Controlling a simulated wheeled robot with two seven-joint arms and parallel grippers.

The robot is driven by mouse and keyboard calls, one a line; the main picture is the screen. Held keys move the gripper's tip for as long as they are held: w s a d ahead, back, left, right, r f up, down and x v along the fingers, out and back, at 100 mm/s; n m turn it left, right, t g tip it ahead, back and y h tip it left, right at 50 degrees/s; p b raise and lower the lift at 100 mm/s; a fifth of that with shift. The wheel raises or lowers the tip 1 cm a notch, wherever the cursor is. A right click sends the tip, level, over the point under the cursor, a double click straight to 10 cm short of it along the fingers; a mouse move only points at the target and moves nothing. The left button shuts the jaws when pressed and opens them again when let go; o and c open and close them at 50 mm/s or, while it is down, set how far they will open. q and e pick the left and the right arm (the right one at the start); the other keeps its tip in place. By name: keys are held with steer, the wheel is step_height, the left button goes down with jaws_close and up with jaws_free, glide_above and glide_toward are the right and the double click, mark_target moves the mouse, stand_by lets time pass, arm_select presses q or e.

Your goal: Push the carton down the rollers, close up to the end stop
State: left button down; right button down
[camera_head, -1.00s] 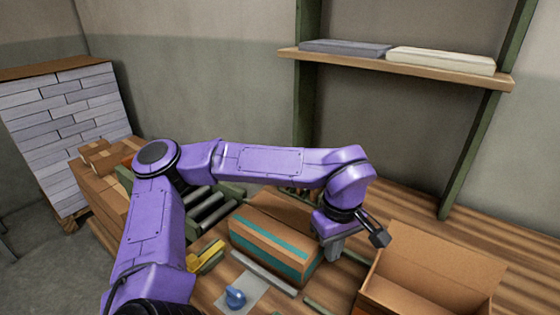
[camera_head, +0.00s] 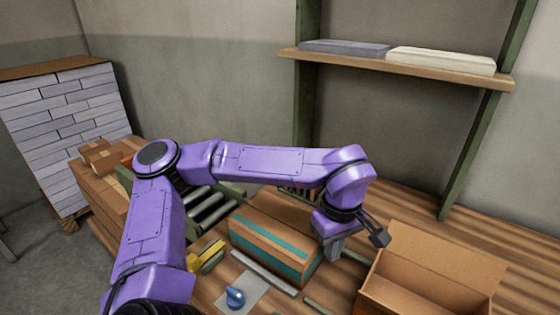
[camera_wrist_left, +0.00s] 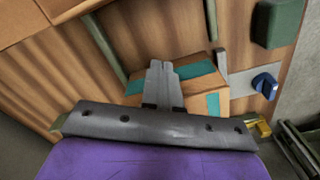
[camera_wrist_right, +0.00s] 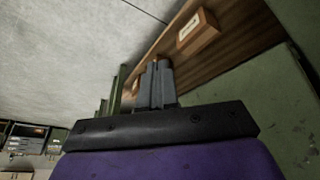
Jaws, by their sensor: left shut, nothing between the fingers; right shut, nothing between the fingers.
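The carton (camera_head: 262,240), brown with teal tape bands, lies at the near end of the rollers (camera_head: 210,205). My left gripper (camera_head: 332,250) is shut and empty, pointing down at the carton's right end. It looks close against that end, but contact cannot be told. The left wrist view shows the closed fingers (camera_wrist_left: 162,70) in front of the carton (camera_wrist_left: 205,75), hiding part of it. My right gripper (camera_wrist_right: 158,78) is shut and empty in its own wrist view, away from the carton. I cannot make out the end stop; my left arm covers part of the roller line.
An open empty box (camera_head: 430,270) stands at the right. A blue knob (camera_head: 235,297) on a grey plate and a yellow part (camera_head: 208,250) sit in front of the carton. Cartons (camera_head: 100,190) stand at the left. A shelf (camera_head: 400,68) hangs behind.

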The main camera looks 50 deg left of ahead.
mark_target(259, 219)
arm_select(q)
steer(key=shift+f+b, duration=0.3)
steer(key=shift+f, duration=1.45)
steer(key=shift+s+a+r+p, duration=0.1)
steer(key=shift+a+r+p, duration=0.15)
steer(key=shift+a+p, duration=0.25)
steer(key=s+a+p, duration=0.1)
steer(key=a+p, duration=0.5)
steer(key=s+a+p, duration=0.2)
steer(key=a+p, duration=0.4)
steer(key=s+a+p, duration=0.1)
steer(key=a+p, duration=0.5)
steer(key=shift+s+a, duration=0.1)
steer(key=shift+s, duration=0.15)
steer(key=shift+a+f, duration=0.15)
steer(key=shift+f, duration=0.05)
